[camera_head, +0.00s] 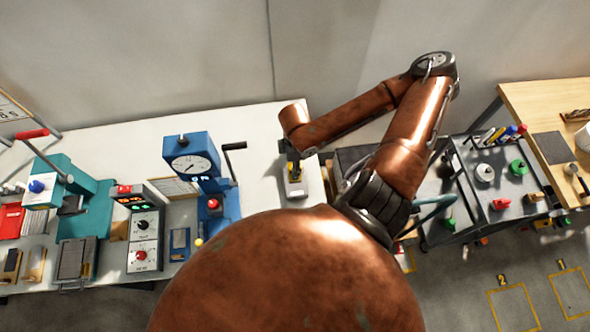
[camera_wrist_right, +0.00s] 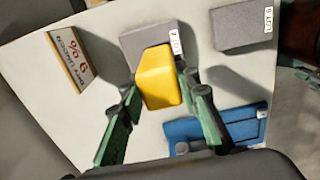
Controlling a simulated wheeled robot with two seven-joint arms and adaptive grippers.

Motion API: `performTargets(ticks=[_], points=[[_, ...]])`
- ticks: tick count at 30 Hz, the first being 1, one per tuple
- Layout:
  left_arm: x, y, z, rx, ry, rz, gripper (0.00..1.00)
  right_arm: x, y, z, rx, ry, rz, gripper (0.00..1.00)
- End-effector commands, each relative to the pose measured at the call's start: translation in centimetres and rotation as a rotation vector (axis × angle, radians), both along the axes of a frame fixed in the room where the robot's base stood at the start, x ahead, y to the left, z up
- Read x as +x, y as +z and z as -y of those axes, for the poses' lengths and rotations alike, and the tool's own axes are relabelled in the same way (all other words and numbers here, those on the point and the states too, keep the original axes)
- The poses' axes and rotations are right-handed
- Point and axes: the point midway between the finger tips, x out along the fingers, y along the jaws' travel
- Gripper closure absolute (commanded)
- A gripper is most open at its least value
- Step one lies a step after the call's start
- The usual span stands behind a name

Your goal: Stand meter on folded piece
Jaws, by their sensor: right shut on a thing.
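The meter is a yellow block (camera_wrist_right: 160,78) between the two green fingers of my right gripper (camera_wrist_right: 160,100) in the right wrist view. My right gripper is shut on it. A flat grey folded piece (camera_wrist_right: 139,42) with a white lot tag lies behind the meter and is partly hidden by it. I cannot tell whether the meter touches it. In the head view the right gripper (camera_head: 292,163) points down at the white table, with the yellow meter (camera_head: 295,175) small below it. My left gripper is not clearly seen.
A second grey tagged piece (camera_wrist_right: 243,27) lies to the right in the wrist view. A small sign (camera_wrist_right: 70,62) stands left, a blue object (camera_wrist_right: 235,123) lies near. A blue dial machine (camera_head: 192,160) and a control box (camera_head: 143,228) stand left in the head view.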

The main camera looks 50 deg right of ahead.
Motion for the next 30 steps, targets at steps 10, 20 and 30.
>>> performTargets(ticks=[10,20,30], points=[[0.0,0.5,-0.1,0.001,0.000,0.000,0.60,1.8,-3.1,2.1,0.000,-0.002,0.000,1.00],[0.1,1.0,-0.1,0.001,0.000,0.001,0.60,1.9,-6.6,2.3,0.001,-0.001,-0.002,1.00],[0.1,1.0,0.0,0.001,0.000,0.002,0.60,1.9,-6.9,2.3,0.001,-0.001,-0.002,0.70]])
